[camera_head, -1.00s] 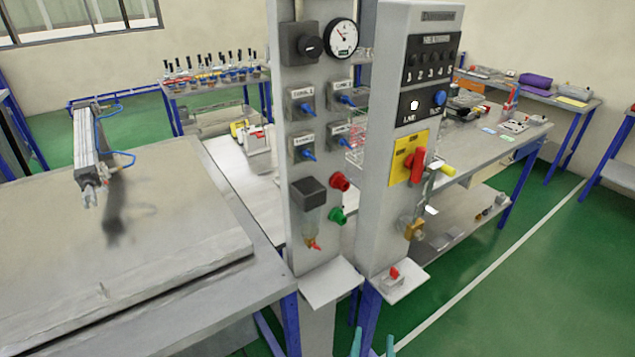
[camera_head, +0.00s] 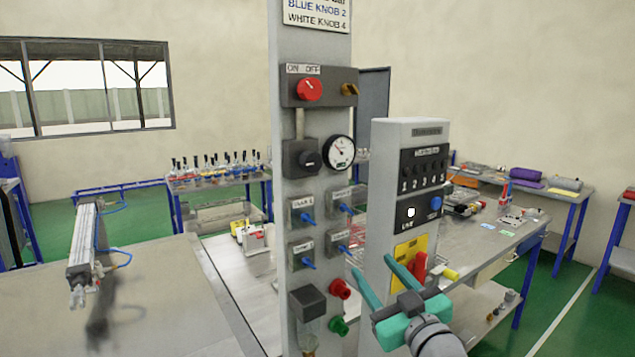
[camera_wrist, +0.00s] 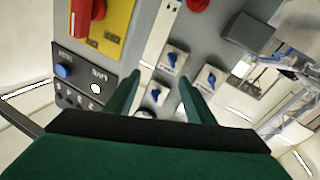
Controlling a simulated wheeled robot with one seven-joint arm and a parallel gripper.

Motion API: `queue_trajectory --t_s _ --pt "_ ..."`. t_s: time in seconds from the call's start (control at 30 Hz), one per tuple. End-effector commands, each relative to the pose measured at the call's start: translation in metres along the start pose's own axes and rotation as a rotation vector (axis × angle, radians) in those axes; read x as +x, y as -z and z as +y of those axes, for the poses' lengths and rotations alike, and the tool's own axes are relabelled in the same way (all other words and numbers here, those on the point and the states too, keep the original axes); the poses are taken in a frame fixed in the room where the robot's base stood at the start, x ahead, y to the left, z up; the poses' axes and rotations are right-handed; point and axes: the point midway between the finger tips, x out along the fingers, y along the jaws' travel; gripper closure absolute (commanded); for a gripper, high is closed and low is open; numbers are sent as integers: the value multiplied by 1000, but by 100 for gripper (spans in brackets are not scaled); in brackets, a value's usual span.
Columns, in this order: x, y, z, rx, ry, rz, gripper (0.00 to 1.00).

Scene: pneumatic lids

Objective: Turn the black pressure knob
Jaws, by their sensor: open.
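The black pressure knob (camera_head: 308,160) sits on a dark square block on the tall grey column, just left of a round white gauge (camera_head: 339,153). My gripper (camera_head: 371,272) shows in the head view with its teal fingers apart and nothing between them. It is lower than the knob and to its right, in front of the shorter grey panel. In the wrist view the open fingers (camera_wrist: 158,95) point toward the column's blue valve knobs (camera_wrist: 172,57). I cannot make out the black knob in the wrist view.
The shorter panel (camera_head: 385,150) with a red handle (camera_head: 418,268) stands close on the right. A bench with a cylinder (camera_head: 82,245) is at left.

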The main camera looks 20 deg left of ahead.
Motion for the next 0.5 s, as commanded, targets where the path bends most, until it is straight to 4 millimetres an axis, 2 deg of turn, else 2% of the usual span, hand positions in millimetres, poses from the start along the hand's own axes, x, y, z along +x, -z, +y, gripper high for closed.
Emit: queue_trajectory --t_s 0.03,0.3,0.4,0.5 --pt "2 27 3 -41 25 15 51" --pt "-3 144 -3 -269 170 46 51" --pt "-10 179 -9 -352 214 50 51" --pt "-17 205 -15 -419 248 50 51"
